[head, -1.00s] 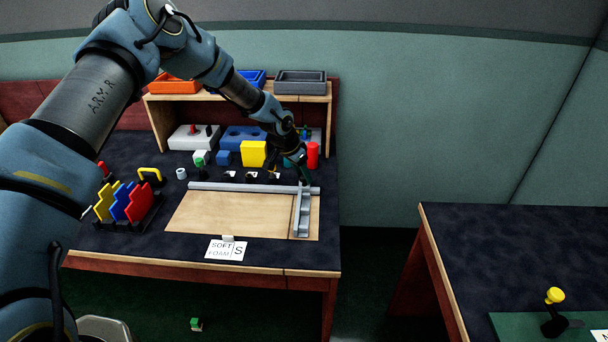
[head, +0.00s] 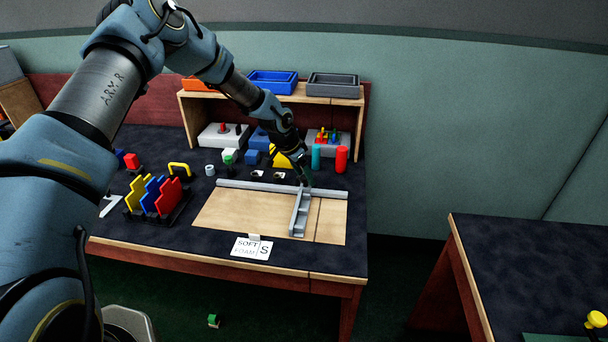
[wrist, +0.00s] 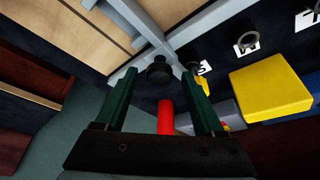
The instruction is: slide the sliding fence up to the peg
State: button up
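The sliding fence (head: 299,213) is a grey bar lying across the pale wooden board (head: 240,212), at right angles to the long grey rail (head: 250,187) along the board's back edge. It stands right of the board's middle, with bare wood on both sides. My gripper (head: 305,180) is at the fence's far end by the rail. In the wrist view its green fingers (wrist: 158,76) are open, with a dark round knob (wrist: 158,70) between their tips and gaps at both sides. The fence (wrist: 133,18) meets the rail (wrist: 190,32) just beyond. I cannot pick out the peg.
A yellow block (wrist: 270,92), a red cylinder (head: 341,159) and a teal cylinder (head: 316,157) stand behind the rail. A rack of coloured plates (head: 155,196) is at the left. A "SOFT FOAM S" card (head: 252,247) lies in front of the board.

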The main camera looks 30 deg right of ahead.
jog(key=b+v, duration=0.3)
jog(key=v, duration=0.7)
jog(key=shift+r, duration=0.3)
jog(key=shift+a, duration=0.2)
jog(key=a+r+n+t+y, duration=0.15)
jog(key=a+n, duration=0.25)
jog(key=a, duration=0.9)
jog(key=a+r+n+y, duration=0.2)
jog(key=a+r+n, duration=0.1)
jog(key=a, duration=0.9)
jog(key=s+a+r+n, duration=0.1)
jog(key=s+a+n, duration=0.3)
jog(key=a, duration=0.6)
jog(key=s+a+r+n, duration=0.2)
jog(key=s+a+n, duration=0.3)
jog(key=a, duration=0.6)
jog(key=shift+s+y, duration=0.35)
jog(key=shift+s, duration=0.25)
